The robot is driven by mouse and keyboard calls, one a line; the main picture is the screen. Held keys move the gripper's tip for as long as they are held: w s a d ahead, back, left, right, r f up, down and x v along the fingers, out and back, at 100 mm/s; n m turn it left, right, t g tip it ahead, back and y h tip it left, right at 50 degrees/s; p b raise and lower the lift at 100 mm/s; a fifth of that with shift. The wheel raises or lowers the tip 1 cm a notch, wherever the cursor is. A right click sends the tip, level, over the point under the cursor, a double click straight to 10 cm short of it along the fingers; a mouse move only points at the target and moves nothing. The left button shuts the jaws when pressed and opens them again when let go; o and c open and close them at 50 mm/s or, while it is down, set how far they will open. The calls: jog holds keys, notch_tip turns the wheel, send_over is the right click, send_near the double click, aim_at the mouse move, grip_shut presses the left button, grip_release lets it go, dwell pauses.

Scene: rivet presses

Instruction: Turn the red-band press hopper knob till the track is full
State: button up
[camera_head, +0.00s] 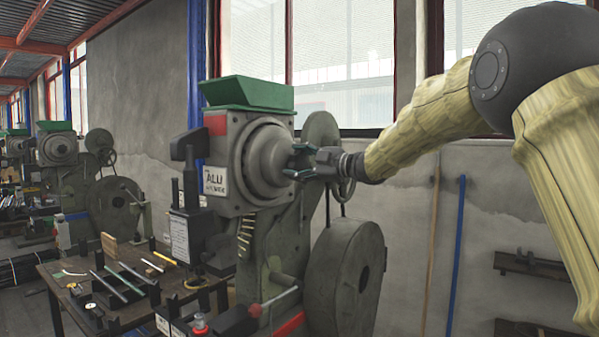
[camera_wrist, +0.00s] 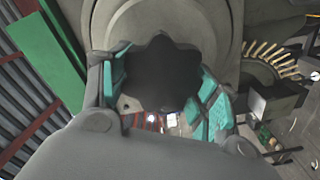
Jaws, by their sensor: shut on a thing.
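The red-band press (camera_head: 262,235) stands in the middle of the head view, with a red band (camera_head: 215,125) and an "ALU" label (camera_head: 216,181) on its head. The green hopper (camera_head: 247,93) sits on top. The dark, lobed hopper knob (camera_wrist: 160,72) fills the middle of the wrist view, in front of the round grey housing. My gripper (camera_head: 300,162) reaches in from the right and is shut on the knob, with a teal-padded finger on each side (camera_wrist: 160,92). The brass rivet track (camera_head: 246,233) shows as a row of rivets, also seen in the wrist view (camera_wrist: 268,58).
A large grey flywheel (camera_head: 346,278) stands right of the press, below my arm. A workbench (camera_head: 110,310) with rods and small tools lies at lower left. A second press (camera_head: 75,170) stands farther back at left. A wall shelf (camera_head: 532,265) is at right.

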jog(key=n+b, duration=0.3)
jog(key=shift+f, duration=0.4)
jog(key=shift+r+n+b, duration=0.1)
jog(key=shift+n+b, duration=0.8)
jog(key=shift+n, duration=0.4)
jog(key=o, duration=1)
jog(key=shift+r, duration=0.1)
jog(key=v, duration=1.2)
